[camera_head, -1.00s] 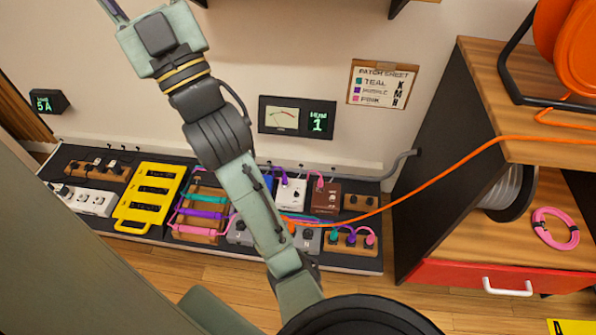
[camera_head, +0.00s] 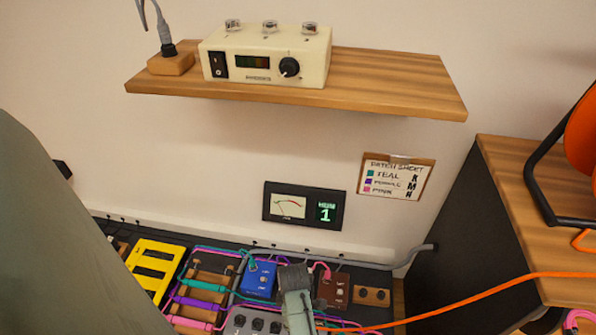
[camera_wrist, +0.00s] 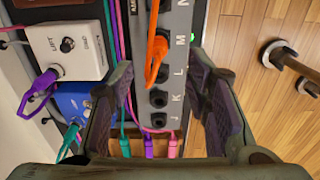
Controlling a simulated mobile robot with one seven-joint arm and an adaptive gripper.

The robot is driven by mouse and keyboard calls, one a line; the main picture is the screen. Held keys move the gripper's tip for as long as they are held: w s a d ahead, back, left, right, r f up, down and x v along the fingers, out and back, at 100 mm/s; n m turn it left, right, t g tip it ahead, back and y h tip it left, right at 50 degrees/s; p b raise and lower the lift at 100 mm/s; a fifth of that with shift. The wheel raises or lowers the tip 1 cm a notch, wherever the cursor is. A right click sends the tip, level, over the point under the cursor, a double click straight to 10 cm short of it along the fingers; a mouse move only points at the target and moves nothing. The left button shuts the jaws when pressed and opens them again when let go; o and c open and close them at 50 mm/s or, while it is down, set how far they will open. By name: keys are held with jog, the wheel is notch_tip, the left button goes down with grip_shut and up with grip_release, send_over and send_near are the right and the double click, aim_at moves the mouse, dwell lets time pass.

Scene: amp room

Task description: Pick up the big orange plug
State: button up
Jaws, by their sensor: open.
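The big orange plug (camera_wrist: 157,47) shows in the wrist view, seated in a grey box (camera_wrist: 168,18) beside the letter M. Its orange lead loops down the box face past the L socket. My gripper (camera_wrist: 160,68) is open and empty, with one dark finger on each side of the grey box. The plug lies between the fingers' lines, slightly beyond the tips; I cannot tell how far below. In the head view the plug itself is hidden, but its orange cable (camera_head: 470,293) runs in from the right toward my arm.
A white pedal (camera_wrist: 68,45) with a purple plug and a blue pedal (camera_wrist: 75,100) stand left of the grey box. Teal, purple and pink plugs (camera_wrist: 149,148) sit close below. A shelf (camera_head: 400,85) with a cream amp (camera_head: 265,55) overhangs the pedalboard. Wooden floor lies right.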

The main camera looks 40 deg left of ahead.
jog(key=f, duration=1)
jog(key=shift+a+f, duration=0.1)
jog(key=shift+a, duration=0.15)
jog(key=shift+c, duration=0.4)
grip_shut()
